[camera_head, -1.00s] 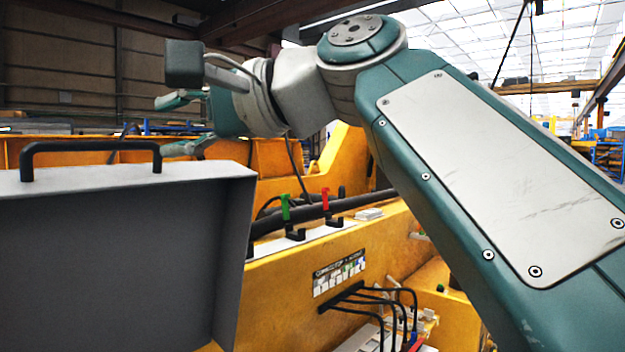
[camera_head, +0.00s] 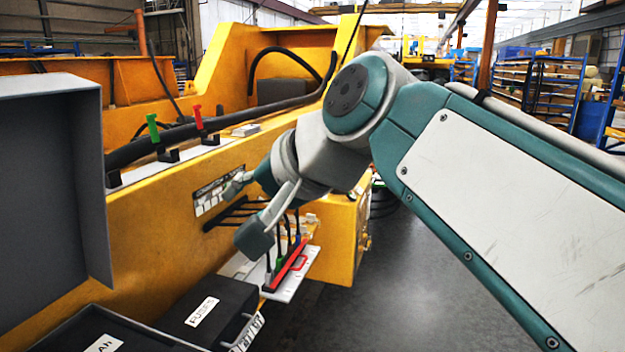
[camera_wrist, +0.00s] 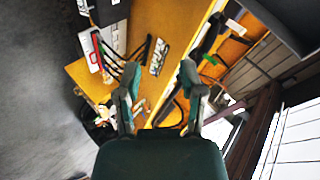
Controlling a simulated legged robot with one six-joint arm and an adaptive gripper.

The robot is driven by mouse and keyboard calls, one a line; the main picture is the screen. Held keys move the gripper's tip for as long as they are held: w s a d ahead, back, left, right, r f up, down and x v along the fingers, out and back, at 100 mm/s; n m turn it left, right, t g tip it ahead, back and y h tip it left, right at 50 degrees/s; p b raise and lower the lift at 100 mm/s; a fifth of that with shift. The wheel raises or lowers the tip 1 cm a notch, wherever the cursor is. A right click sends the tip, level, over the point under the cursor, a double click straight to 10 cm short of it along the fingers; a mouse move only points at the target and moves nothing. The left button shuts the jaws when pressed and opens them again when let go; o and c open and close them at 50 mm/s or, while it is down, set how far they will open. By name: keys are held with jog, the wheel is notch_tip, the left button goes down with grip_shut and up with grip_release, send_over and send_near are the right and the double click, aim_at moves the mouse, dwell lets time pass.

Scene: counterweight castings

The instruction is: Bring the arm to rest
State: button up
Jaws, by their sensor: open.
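My teal and grey arm comes in from the right edge of the head view and bends at a large round joint. My gripper (camera_head: 236,184) is at the far end of the arm, in front of the yellow casting (camera_head: 160,215), beside its label and black cables. In the wrist view my gripper (camera_wrist: 160,73) shows two fingers spread apart with nothing between them. The far finger is partly hidden by the wrist in the head view. I cannot tell the exact gap between the fingers and the casting.
A grey panel (camera_head: 50,200) stands at the left. A black box (camera_head: 205,312) labelled FUSES sits low in front. A white shelf with a red-edged item (camera_head: 288,272) is below the gripper. Green (camera_head: 153,128) and red (camera_head: 198,117) clips stand on the casting. Grey floor (camera_head: 400,290) is clear at the right.

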jog(key=s+d+f+n+h, duration=0.1)
jog(key=s+d+f+h, duration=0.3)
jog(key=d+f, duration=0.7)
jog(key=s+d+f+h, duration=0.4)
jog(key=s+d+f, duration=0.2)
jog(key=d+f, duration=0.5)
notch_tip(320, 180, down, 5)
jog(key=shift+s+d+r+n+g, duration=0.1)
jog(key=shift+s+d+n+g, duration=0.2)
jog(key=shift+s+d+n, duration=0.1)
jog(key=shift+a, duration=0.25)
